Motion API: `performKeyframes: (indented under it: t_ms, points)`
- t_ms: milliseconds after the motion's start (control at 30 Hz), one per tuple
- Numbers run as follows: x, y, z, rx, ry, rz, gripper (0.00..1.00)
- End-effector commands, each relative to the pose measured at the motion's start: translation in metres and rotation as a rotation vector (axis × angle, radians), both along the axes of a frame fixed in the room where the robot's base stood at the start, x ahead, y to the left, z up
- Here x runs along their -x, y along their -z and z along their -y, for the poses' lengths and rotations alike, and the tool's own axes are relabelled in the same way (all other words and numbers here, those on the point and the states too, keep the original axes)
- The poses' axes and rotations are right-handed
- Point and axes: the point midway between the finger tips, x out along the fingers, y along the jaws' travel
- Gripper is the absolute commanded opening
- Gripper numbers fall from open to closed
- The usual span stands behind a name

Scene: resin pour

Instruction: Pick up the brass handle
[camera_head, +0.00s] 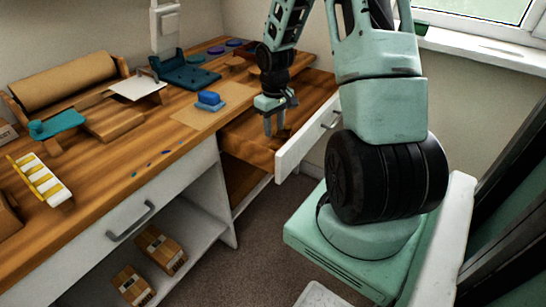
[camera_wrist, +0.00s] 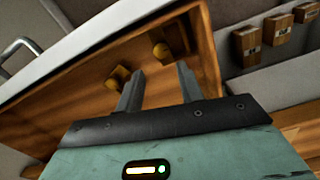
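Two brass-coloured pieces, a blocky one (camera_wrist: 118,76) and a rounder one (camera_wrist: 161,51), show inside the open drawer (camera_wrist: 75,95) in the wrist view. I cannot tell whether they are two knobs or parts of one brass handle. My gripper (camera_wrist: 159,67) is open, its fingers apart with nothing visible between them. The blocky piece is by the left fingertip; the rounder one appears beyond the gap. I cannot tell whether anything touches. In the head view my gripper (camera_head: 274,132) points down into the drawer (camera_head: 300,148); I cannot make out the brass there.
The drawer's white front has a grey pull (camera_head: 331,119). The wooden worktop (camera_head: 110,165) holds a blue block (camera_head: 209,101), a teal tool (camera_head: 57,123) and a yellow-white rack (camera_head: 39,180). Cardboard boxes (camera_head: 160,250) sit on the shelf below.

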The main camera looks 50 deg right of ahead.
Motion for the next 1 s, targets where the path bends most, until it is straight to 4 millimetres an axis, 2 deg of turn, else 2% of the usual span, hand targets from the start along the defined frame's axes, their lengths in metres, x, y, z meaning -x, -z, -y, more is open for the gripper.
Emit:
performKeyframes:
  t_ms: [33, 100, 367, 633, 767, 967, 1000]
  points:
    - [0.0, 0.012, -0.001, -0.002, -0.002, -0.003, 0.37]
    - [0.0, 0.022, -0.001, -0.001, -0.001, -0.003, 0.37]
    - [0.001, 0.04, -0.001, -0.001, 0.0, -0.001, 0.37]
    - [0.006, 0.078, -0.005, -0.001, -0.001, -0.003, 0.37]
    - [0.006, 0.086, -0.005, 0.0, 0.0, 0.0, 0.37]
    - [0.005, 0.086, -0.004, 0.0, 0.0, 0.0, 0.37]
    - [0.005, 0.086, -0.004, 0.0, 0.0, 0.0, 0.35]
